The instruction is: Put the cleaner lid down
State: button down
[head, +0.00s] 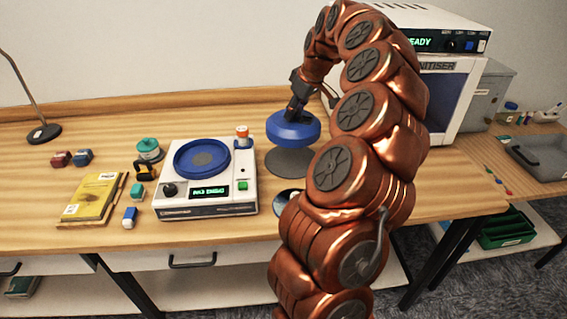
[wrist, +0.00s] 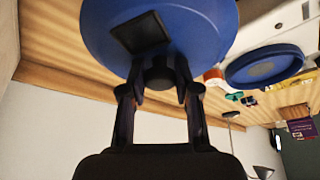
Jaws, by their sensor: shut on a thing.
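The cleaner lid (head: 294,129) is a round blue disc with a black knob. My gripper (head: 296,112) is shut on the knob and holds the lid, which looks roughly level, over a round dark grey mat (head: 290,162) on the bench. In the wrist view the lid (wrist: 200,40) fills the top, with my gripper (wrist: 158,75) shut on its knob. The white cleaner (head: 228,204) stands left of the lid, its round blue-rimmed top (head: 178,160) uncovered. Its green display text is too small to read surely. The exact gap between lid and mat is hard to tell.
A small orange-and-white jar (head: 242,133) stands at the cleaner's back right corner. A yellow book (head: 92,198) and several small items lie to the left. A white-and-blue sanitiser (head: 452,95) stands behind my arm. A small round dark dish (head: 286,199) is in front of the mat.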

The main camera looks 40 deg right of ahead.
jog(key=shift+w+f, duration=0.3)
jog(key=shift+f, duration=0.15)
notch_tip(320, 180, down, 9)
jog(key=shift+a+f+p, duration=0.1)
jog(key=shift+p, duration=0.95)
jog(key=shift+f, duration=0.2)
jog(key=shift+f, duration=0.2)
jog(key=c, duration=0.8)
grip_release()
jog(key=shift+c, duration=0.2)
